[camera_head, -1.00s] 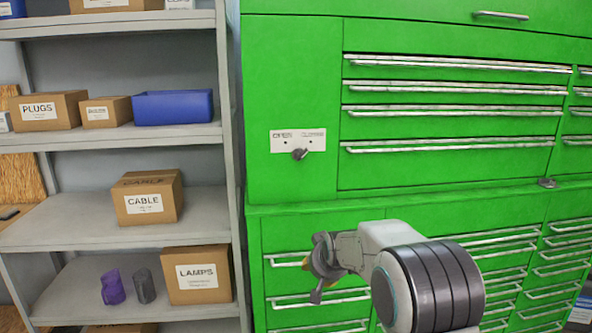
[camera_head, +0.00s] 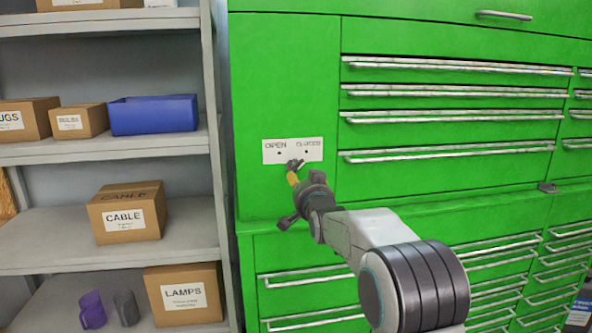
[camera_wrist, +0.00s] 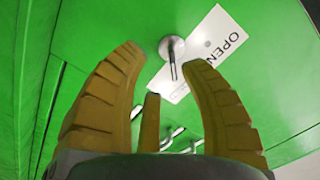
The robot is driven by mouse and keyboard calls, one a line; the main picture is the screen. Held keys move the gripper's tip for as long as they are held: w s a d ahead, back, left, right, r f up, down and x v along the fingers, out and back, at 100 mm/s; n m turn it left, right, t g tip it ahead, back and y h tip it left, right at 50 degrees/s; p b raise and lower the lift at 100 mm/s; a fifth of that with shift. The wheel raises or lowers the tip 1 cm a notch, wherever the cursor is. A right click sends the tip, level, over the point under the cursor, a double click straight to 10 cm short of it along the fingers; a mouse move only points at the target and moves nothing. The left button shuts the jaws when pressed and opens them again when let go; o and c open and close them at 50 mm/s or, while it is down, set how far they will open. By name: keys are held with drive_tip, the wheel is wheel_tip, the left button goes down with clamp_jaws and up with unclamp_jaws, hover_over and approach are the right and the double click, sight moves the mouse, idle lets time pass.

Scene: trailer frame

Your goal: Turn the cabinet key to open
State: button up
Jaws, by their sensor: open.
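The green cabinet (camera_head: 285,70) carries a white plate (camera_head: 312,152) marked OPEN on the left and CLOSED on the right. The small dark key (camera_head: 295,163) sits at the plate's lower edge, partly hidden by my gripper in the head view. My gripper (camera_head: 293,178) is just below and in front of it. In the wrist view the metal key (camera_wrist: 172,52) stands out from its round lock, between the tips of my open yellow fingers (camera_wrist: 165,65). I see no clear contact. The plate (camera_wrist: 205,55) shows behind the right finger.
Drawers with metal handles (camera_head: 450,117) fill the cabinet right of the plate, and a ledge runs below it. A grey shelf (camera_head: 30,152) with cardboard boxes (camera_head: 125,212), a blue bin (camera_head: 153,115) and a purple mug (camera_head: 92,310) stands at the left.

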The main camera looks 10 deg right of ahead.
sight(296, 170)
drive_tip(key=shift+w+r+m+t, duration=0.25)
drive_tip(key=shift+r+m+t, duration=0.05)
drive_tip(key=shift+r+m, duration=0.35)
drive_tip(key=shift+w+p, duration=2.05)
drive_tip(key=shift+w, duration=1.4)
clamp_jaws()
